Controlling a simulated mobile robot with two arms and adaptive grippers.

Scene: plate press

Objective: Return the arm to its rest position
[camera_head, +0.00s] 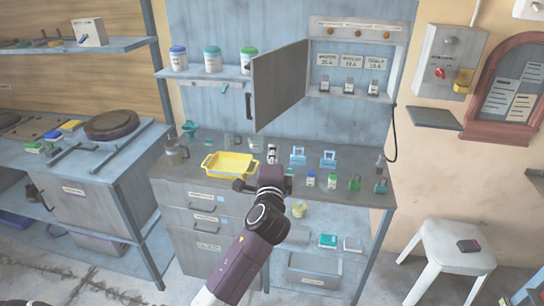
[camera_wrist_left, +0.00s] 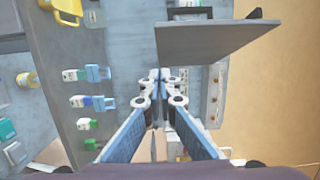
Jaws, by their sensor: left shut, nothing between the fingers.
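My left arm comes in from the bottom of the head view and reaches over the workbench. My left gripper (camera_head: 271,154) is at the arm's far end, above the bench's middle and right of the yellow tray (camera_head: 230,164). In the left wrist view the two blue-sided fingers of this gripper (camera_wrist_left: 160,78) run together at their tips, with nothing between them. The fingers point towards the back panel, beside the open cabinet door (camera_wrist_left: 215,40). My right gripper does not show.
The grey cabinet door (camera_head: 280,85) stands open above the bench (camera_head: 330,198). A white stool (camera_head: 455,250) is at the right.

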